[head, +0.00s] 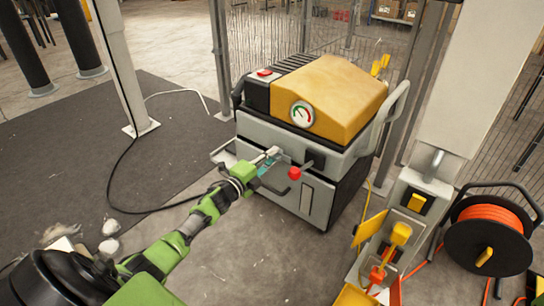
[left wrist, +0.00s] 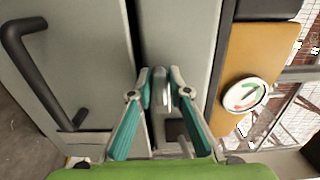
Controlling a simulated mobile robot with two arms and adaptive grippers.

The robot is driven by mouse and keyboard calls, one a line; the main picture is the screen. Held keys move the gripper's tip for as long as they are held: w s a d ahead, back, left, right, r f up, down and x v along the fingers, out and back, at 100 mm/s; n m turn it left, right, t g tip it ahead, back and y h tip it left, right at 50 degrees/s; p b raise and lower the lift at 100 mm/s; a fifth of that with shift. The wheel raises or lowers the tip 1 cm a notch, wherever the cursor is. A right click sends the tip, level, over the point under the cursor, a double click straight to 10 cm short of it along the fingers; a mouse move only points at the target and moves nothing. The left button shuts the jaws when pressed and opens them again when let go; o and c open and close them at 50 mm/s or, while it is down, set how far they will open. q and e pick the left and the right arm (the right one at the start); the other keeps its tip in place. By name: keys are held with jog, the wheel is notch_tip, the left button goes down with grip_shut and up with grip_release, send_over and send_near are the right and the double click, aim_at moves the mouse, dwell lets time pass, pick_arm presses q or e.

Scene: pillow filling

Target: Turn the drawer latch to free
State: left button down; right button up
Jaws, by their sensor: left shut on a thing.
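The drawer latch is a small grey metal piece (left wrist: 164,88) on the front of the grey machine (head: 300,196). In the left wrist view it stands between the teal fingers of my left gripper (left wrist: 162,84), which are shut on it. In the head view my left gripper (head: 268,160) reaches the machine's front from the left, and its fingers largely hide the latch. A dark bar handle (left wrist: 28,62) sits on the front panel (left wrist: 85,50) beside the gripper. I cannot tell which way the latch is turned. My right gripper is not in view.
The machine has a yellow hood (head: 325,88), a round gauge (head: 302,114) and a red knob (head: 294,173). An orange cable reel (head: 488,236) and a unit with yellow parts (head: 400,234) stand to the right. A post (head: 125,70) stands at left.

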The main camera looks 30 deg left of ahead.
pick_arm(q)
jog(key=c, duration=2.1)
grip_release()
jog(key=s, duration=0.8)
jog(key=s+a, duration=0.1)
jog(key=s, duration=0.3)
